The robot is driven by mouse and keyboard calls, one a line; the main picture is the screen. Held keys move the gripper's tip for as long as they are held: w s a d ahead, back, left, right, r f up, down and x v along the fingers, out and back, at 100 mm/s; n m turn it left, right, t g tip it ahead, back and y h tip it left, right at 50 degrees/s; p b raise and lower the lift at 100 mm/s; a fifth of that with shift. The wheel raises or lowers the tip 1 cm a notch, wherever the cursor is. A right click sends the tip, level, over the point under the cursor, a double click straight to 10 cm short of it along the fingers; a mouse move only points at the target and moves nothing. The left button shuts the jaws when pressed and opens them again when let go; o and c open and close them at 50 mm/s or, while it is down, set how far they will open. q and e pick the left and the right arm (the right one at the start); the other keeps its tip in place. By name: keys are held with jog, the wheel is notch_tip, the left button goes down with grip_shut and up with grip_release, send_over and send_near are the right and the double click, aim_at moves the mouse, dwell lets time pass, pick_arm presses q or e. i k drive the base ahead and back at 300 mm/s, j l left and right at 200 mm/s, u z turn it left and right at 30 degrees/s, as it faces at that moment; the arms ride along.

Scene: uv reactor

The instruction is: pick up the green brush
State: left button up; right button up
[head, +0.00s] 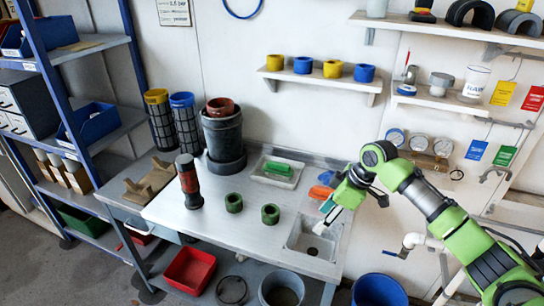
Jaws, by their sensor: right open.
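A green brush (277,168), seen small, lies in a shallow pale tray (262,178) at the back of the metal bench. My right gripper (325,214) is over the sink at the right of the bench, with its fingers open and pointing down and left. It is apart from the brush, which lies to its left and farther back. Nothing shows between its fingers. My left gripper is not in this view.
On the bench (230,248), two green rings (234,203) (270,214), a red-black cylinder (188,182) and a dark canister (224,136) stand left of the gripper. An orange object (320,192) lies beside the gripper. The sink (313,243) is below it. Wall shelves are above.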

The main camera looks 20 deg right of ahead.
aim_at(272, 168)
jog(key=i, duration=1.15)
